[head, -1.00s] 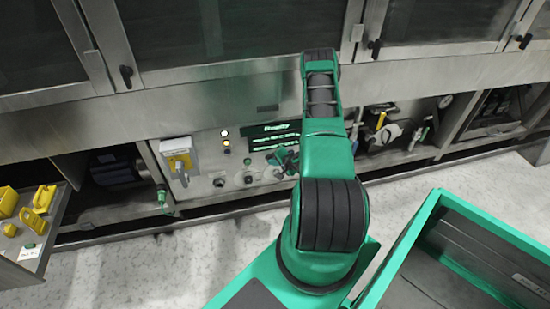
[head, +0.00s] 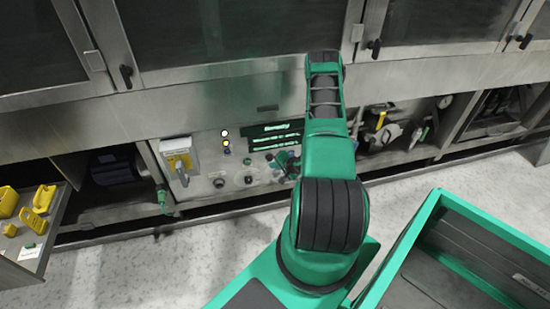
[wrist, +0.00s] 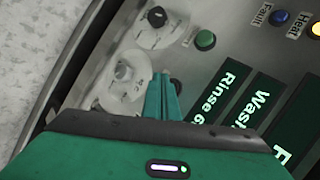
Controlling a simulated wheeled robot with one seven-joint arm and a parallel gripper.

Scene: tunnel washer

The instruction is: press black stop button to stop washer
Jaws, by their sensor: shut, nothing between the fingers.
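The black stop button (wrist: 177,86) is a small dark round button on the washer's control panel (wrist: 205,72). In the wrist view it shows just right of my gripper's fingertips, and the fingers partly hide it. My gripper (wrist: 161,76) is shut and empty, with its tips close to the button; I cannot tell whether they touch it. In the head view my gripper (head: 287,162) is at the right part of the panel, below the display (head: 276,137), and my arm hides some of the panel. The display is lit with green and white text.
A green button (wrist: 205,40) sits near the black one. Round knobs (wrist: 122,71) are on the other side. A blue lamp (wrist: 276,17) is labelled Fault. A green-rimmed bin (head: 430,215) stands at right.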

